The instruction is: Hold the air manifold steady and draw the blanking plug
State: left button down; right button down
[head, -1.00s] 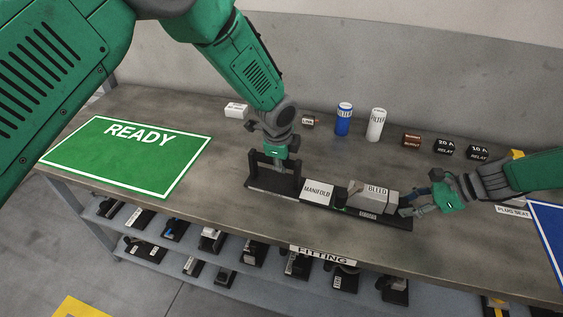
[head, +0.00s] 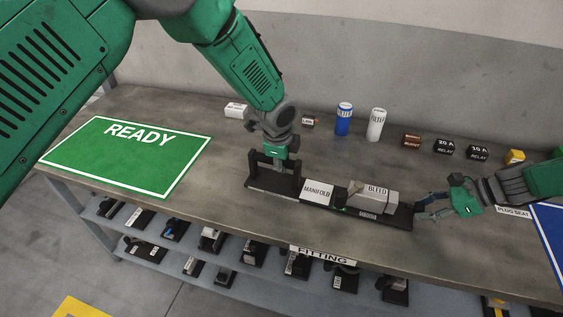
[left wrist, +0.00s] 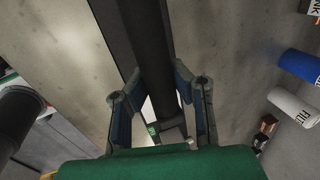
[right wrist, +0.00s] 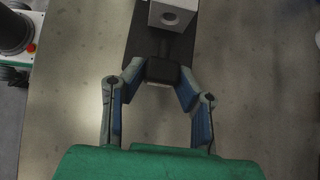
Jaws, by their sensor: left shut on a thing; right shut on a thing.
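The air manifold (head: 317,190) is a long dark base with a white MANIFOLD label and a grey BLEED block (head: 377,199). It lies along the bench. My left gripper (head: 273,165) is shut on the dark handle bar at its left end, and the bar (left wrist: 152,50) runs between its fingers in the left wrist view. My right gripper (head: 422,205) is shut on the dark blanking plug (right wrist: 163,72), just beyond the manifold's right end. In the right wrist view a grey block with a round hole (right wrist: 172,17) faces the plug; whether the plug's shank is clear is hard to tell.
A green READY mat (head: 125,155) lies left, and a blue-marked mat (head: 548,230) lies right beside the PLUG SEAT label (head: 513,211). Blue (head: 344,120) and white (head: 377,125) filters and small relay boxes line the back. The lower shelf holds several fittings.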

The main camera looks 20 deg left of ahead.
pick_arm(q)
jog(key=shift+s+f, duration=0.35)
jog(key=shift+f, duration=0.05)
pick_arm(e)
jog(key=shift+d, duration=0.75)
pick_arm(q)
jog(key=c, duration=1.5)
grip_release()
jog(key=shift+o, duration=0.5)
jog(key=shift+w, duration=0.3)
pick_arm(e)
jog(key=shift+w+f, duration=0.1)
jog(key=shift+f, duration=0.05)
pick_arm(q)
jog(key=shift+r, duration=0.15)
jog(key=shift+s+r, duration=0.1)
jog(key=shift+r, duration=0.25)
jog(key=v, duration=1.1)
